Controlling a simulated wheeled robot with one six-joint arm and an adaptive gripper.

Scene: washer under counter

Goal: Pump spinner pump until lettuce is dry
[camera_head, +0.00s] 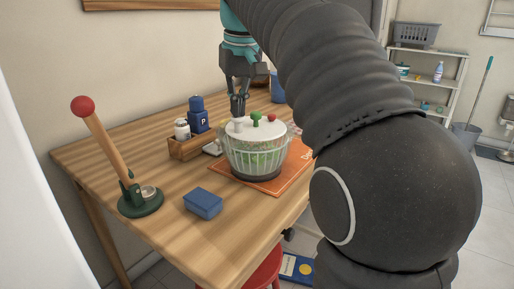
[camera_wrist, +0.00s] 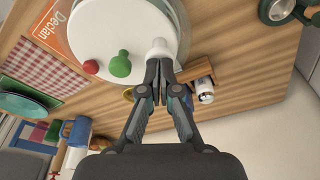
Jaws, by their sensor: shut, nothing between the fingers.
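The salad spinner (camera_head: 256,150) is a clear ribbed bowl with green lettuce inside and a white lid (camera_head: 255,129). It stands on an orange mat (camera_head: 283,176) on the wooden table. The lid carries a green knob (camera_head: 256,116), a red knob (camera_head: 271,118) and a white pump knob (camera_wrist: 159,48). In the wrist view the green knob (camera_wrist: 120,65) and red knob (camera_wrist: 91,67) sit beside the pump. My gripper (camera_head: 238,112) points down over the lid with its fingers shut and empty. Its fingertips (camera_wrist: 159,62) are right at the white knob; I cannot tell whether they touch.
A wooden caddy (camera_head: 190,145) with a blue grinder (camera_head: 198,116) and a white-capped jar (camera_head: 182,129) stands left of the spinner. A blue sponge (camera_head: 203,203) lies in front. A green-based, red-topped lever tool (camera_head: 140,201) stands left. A red stool (camera_head: 264,270) is below the table edge.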

